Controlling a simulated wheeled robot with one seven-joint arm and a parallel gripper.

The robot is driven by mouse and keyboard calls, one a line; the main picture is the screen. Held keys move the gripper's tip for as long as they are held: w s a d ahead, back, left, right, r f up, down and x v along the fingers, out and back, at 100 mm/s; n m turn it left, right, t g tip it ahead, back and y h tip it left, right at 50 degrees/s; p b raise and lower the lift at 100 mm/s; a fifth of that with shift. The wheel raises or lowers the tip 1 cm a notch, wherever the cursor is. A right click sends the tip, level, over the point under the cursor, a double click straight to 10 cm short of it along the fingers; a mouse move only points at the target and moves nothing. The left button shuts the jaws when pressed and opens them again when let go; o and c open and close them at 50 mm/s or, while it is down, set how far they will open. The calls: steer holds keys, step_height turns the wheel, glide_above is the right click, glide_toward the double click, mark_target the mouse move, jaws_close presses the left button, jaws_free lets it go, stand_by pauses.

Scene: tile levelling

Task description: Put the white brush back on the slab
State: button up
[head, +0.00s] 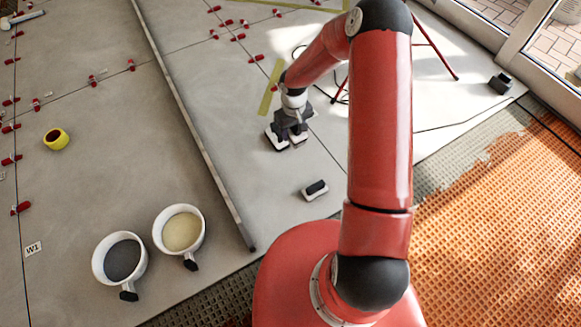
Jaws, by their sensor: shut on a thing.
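My gripper (287,140) is at the end of my arm, low over the grey tiled slab (240,90) in the middle of the head view. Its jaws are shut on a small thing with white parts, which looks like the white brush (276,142). The dark jaws hide much of it, so its shape is unclear. I cannot tell whether it touches the slab. A white block with a black top (316,189) lies on the slab, below and to the right of my gripper.
Two white buckets, one with dark filling (121,258) and one with cream filling (181,230), stand lower left. A long straight bar (190,125) crosses the slab. A yellow cup (56,139) and several red clips are left. Orange matting (500,235) lies right.

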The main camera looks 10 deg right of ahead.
mark_target(293, 167)
step_height(293, 167, down, 20)
steer(key=shift+d+r+b, duration=0.1)
steer(key=shift+r+b, duration=0.1)
steer(key=shift+b, duration=1.05)
steer(key=o, duration=1.2)
steer(key=shift+f, duration=0.1)
